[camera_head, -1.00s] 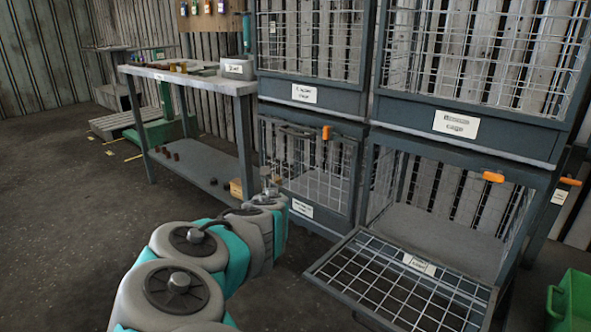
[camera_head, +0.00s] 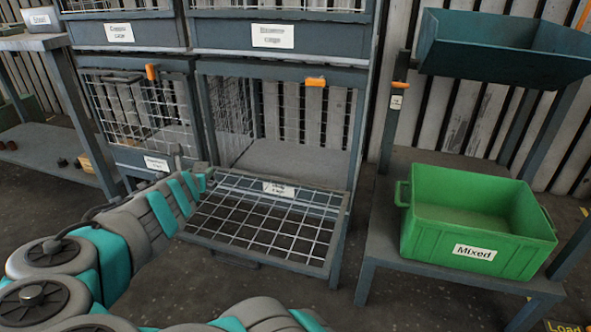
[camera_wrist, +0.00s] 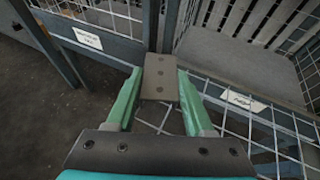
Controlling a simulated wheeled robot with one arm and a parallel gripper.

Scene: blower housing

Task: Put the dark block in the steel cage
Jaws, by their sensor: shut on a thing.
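My gripper (camera_wrist: 159,78) is shut on a grey-brown block (camera_wrist: 160,88) with dark dots on its face, held between the green fingers in the wrist view. In the head view the gripper is small, near the lower cages, and the block is hard to make out. The lower right cage (camera_head: 294,160) has its mesh door (camera_head: 268,240) folded down, and its floor looks bare. The door's label (camera_head: 281,188) is too blurred to read surely, so I cannot confirm which cage is steel. The gripper is outside this cage, near the door's left side.
The lower left cage (camera_head: 140,110) has its mesh door up. Two upper cages stand above. A green bin (camera_head: 475,230) marked "Mixed" sits on a stand at right, under a dark sloped tray (camera_head: 500,50). A workbench (camera_head: 30,42) stands at left.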

